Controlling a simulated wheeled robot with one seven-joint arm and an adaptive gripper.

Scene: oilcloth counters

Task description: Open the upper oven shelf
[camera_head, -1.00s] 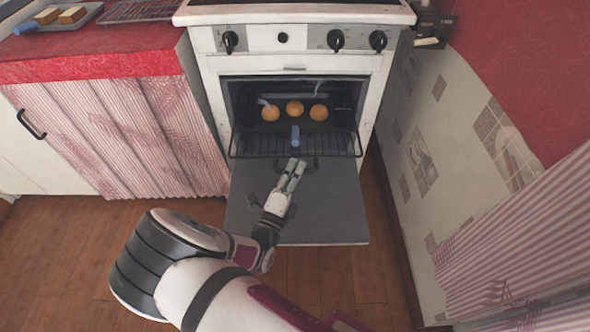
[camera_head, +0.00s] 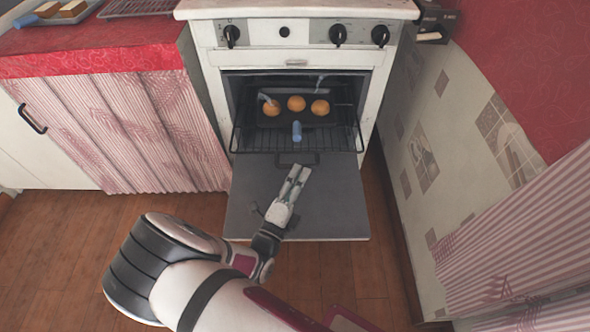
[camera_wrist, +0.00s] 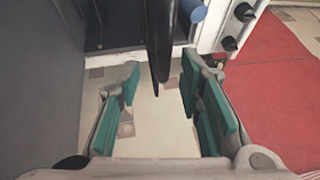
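The oven (camera_head: 295,63) stands with its front door (camera_head: 300,215) folded down. A dark wire shelf (camera_head: 335,142) sits partly out of the cavity. A dark tray (camera_head: 335,118) with three round buns (camera_head: 296,104) and a blue-handled piece (camera_head: 297,131) is on it. A dark handle (camera_head: 297,158) shows below the shelf's front edge. My gripper (camera_head: 298,170) is above the folded-down door, just in front of the handle. In the wrist view, my gripper (camera_wrist: 160,75) is open, with a dark bar (camera_wrist: 160,40) between the finger lines. I cannot tell whether it touches.
A counter with red cloth (camera_head: 90,58) and pink curtain (camera_head: 120,130) is to the left. Knobs (camera_head: 338,35) line the oven's top front. A tiled wall (camera_head: 425,170) closes the right side. Wooden floor (camera_head: 50,240) is free at the lower left.

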